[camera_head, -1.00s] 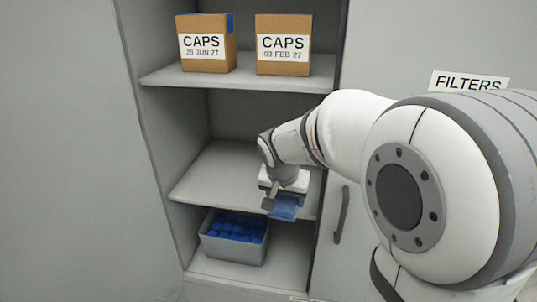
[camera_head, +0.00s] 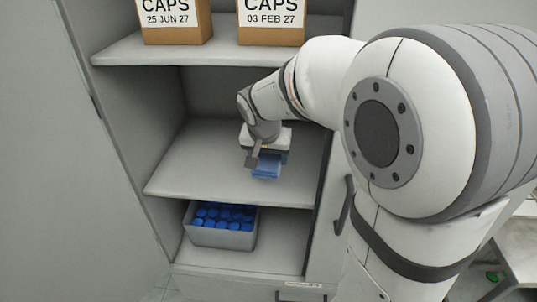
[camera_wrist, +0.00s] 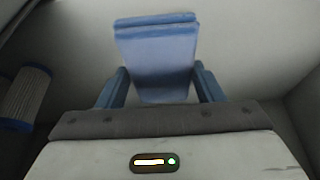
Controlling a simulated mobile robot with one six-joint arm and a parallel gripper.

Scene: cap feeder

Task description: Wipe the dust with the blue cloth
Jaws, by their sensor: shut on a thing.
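The blue cloth (camera_head: 266,167) is folded and held in my gripper (camera_head: 265,158), over the middle shelf (camera_head: 205,170) of the cabinet. In the wrist view the cloth (camera_wrist: 155,60) sticks out ahead, between the two fingers of my gripper (camera_wrist: 160,85), which are shut on it. I cannot tell whether the cloth touches the shelf. I cannot make out the dust in either view; the arm and gripper hide part of the shelf.
Two cardboard CAPS boxes (camera_head: 175,28) stand on the upper shelf (camera_head: 120,49). A grey bin (camera_head: 222,237) of blue caps sits below. A door handle (camera_head: 344,205) is right of the opening. A ribbed white cylinder (camera_wrist: 28,95) shows at the wrist view's left.

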